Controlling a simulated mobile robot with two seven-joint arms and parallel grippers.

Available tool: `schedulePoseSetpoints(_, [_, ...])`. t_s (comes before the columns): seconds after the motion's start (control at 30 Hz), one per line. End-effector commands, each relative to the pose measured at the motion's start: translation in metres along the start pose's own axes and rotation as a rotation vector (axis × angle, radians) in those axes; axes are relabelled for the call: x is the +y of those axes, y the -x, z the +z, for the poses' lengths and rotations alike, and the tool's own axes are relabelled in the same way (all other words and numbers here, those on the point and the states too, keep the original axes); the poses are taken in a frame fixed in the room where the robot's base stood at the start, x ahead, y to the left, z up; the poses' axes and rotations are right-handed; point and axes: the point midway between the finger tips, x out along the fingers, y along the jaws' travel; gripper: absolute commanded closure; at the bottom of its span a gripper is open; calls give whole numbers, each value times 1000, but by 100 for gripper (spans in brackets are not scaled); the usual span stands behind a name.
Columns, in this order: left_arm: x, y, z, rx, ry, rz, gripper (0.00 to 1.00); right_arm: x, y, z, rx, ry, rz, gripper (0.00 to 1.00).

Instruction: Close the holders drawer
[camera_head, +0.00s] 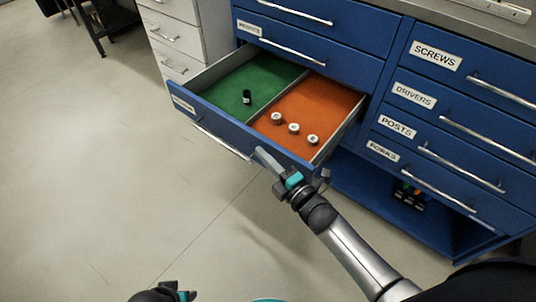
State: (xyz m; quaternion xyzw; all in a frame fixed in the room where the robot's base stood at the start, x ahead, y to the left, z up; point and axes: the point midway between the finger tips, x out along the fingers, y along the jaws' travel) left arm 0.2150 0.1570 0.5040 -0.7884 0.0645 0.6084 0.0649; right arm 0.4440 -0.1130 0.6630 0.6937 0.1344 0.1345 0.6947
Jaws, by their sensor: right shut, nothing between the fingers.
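The open drawer (205,117) sticks out of the blue cabinet; the label on its front is too small to read. Its left compartment has a green floor (262,77) with one small black piece (247,97). Its right compartment has an orange floor (322,99) with three small round pieces (293,128) with pale tops. My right gripper (263,158) is shut and empty at the right part of the drawer front, beside the end of its handle (222,141); I cannot tell if it touches. My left gripper (178,292) shows only partly at the bottom edge, its fingers unclear.
Shut drawers labelled SCREWS, DRIVERS and POSTS (397,126) stand to the right, with bar handles. An open shelf (365,190) lies below. A white drawer unit (175,40) stands behind left. The floor (90,150) at left is clear.

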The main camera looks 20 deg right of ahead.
Motion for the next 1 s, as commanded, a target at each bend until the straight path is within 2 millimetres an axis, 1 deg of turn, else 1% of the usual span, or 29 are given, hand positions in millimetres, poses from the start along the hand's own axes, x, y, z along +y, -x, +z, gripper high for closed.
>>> schedulePoseSetpoints(0.1, [0,4,-4,9,1,-1,50,-1,-3,10,1,1,1,100])
schedulePoseSetpoints(0.2, [0,6,-6,13,1,-1,50,0,-4,13,1,-1,0,100])
schedulePoseSetpoints(0.6, [0,8,-7,16,1,-1,50,0,-4,15,1,-2,0,100])
schedulePoseSetpoints(0.73, [0,7,-7,15,1,-1,50,0,-5,21,1,1,0,100])
schedulePoseSetpoints(0.83, [0,7,-8,16,1,-1,50,0,-8,31,0,2,1,100])
schedulePoseSetpoints(0.9, [-1,17,-15,34,2,-2,50,-1,-10,42,-1,5,1,100])
schedulePoseSetpoints(1.0, [-1,24,-20,49,3,-3,50,-1,-15,62,-3,5,1,100])
